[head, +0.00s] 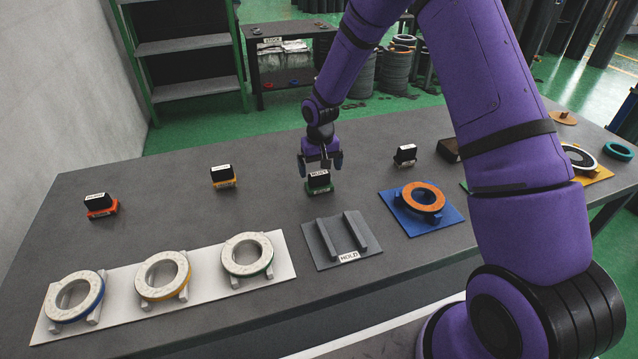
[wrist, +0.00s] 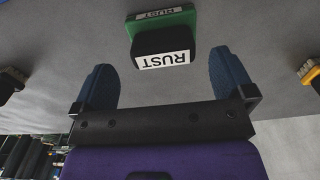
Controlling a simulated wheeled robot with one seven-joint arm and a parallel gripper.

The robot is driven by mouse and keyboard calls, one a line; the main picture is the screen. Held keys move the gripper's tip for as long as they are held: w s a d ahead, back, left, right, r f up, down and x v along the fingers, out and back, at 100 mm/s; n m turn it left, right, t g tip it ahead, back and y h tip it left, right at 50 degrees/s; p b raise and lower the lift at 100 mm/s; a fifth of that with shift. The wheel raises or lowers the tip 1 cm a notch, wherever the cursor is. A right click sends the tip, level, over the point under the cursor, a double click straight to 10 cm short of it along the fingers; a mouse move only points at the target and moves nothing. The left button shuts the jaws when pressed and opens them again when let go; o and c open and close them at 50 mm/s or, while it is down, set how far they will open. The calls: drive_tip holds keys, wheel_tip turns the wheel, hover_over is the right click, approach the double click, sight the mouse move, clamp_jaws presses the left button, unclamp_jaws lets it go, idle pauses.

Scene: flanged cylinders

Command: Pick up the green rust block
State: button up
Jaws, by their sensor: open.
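The green rust block (head: 319,186) stands on the grey table, with a green base and a black upper part. In the wrist view the green rust block (wrist: 162,38) shows a white label reading RUST, ahead of the fingertips and roughly centred between them. My gripper (head: 320,164) is right above and behind the block in the head view. In the wrist view its two blue fingers (wrist: 165,85) are wide apart, with nothing held between them. I cannot tell whether a finger touches the block.
A grey HOLD plate (head: 357,256) with two bars lies in front of the block. A white board (head: 207,303) bears flanged rings. A blue plate (head: 450,219) holds an orange ring.

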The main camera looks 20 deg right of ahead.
sight(319, 173)
drive_tip(key=f, duration=0.5)
drive_tip(key=shift+s+a, duration=0.15)
drive_tip(key=shift+a, duration=0.05)
drive_tip(key=shift+c, duration=0.5)
drive_tip(key=c, duration=0.7)
drive_tip(key=shift+r, duration=0.15)
